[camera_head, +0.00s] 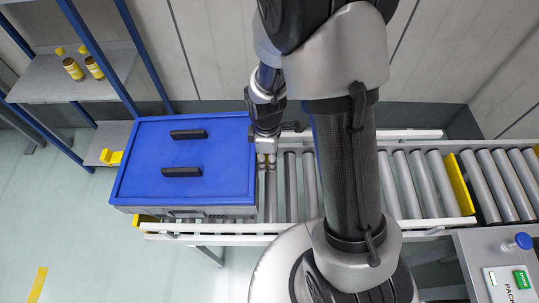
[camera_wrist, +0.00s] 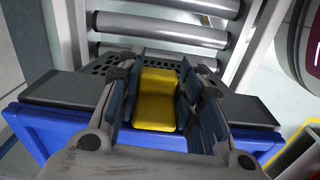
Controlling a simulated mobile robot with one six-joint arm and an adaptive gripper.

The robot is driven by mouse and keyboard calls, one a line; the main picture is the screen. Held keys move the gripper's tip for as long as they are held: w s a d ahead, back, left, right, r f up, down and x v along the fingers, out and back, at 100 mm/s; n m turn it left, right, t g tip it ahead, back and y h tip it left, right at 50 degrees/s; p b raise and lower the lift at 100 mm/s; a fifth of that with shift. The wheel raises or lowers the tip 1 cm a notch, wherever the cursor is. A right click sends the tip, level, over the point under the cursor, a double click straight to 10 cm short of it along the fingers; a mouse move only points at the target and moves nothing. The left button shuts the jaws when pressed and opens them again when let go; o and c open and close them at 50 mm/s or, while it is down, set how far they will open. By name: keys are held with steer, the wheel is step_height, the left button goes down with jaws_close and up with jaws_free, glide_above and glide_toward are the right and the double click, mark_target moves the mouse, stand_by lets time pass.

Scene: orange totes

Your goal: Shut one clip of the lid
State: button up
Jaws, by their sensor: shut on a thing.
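A tote with a blue lid (camera_head: 220,150) stands at the left end of the roller conveyor; its grey wall (camera_head: 190,212) shows below the lid. The lid lies level on it and has two black handles. My gripper (camera_head: 266,160) is at the lid's right side, pointing down. In the wrist view my gripper's fingers (camera_wrist: 158,105) are on either side of a yellow clip (camera_wrist: 157,88), shut on it, beside the blue lid (camera_wrist: 45,130). Another yellow clip (camera_head: 112,157) sticks outward from the lid's left side. The held clip is mostly hidden in the head view.
The conveyor rollers (camera_head: 290,185) run right from the tote, with a yellow bar (camera_head: 457,183) across them further on. A shelf (camera_head: 70,78) with two yellow bottles stands at the back left. A bench (camera_head: 495,255) with a green-lit panel is at the lower right.

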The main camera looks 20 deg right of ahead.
steer(key=o, duration=1)
steer(key=shift+d, duration=0.1)
steer(key=shift+o, duration=0.2)
step_height(320, 180, up, 12)
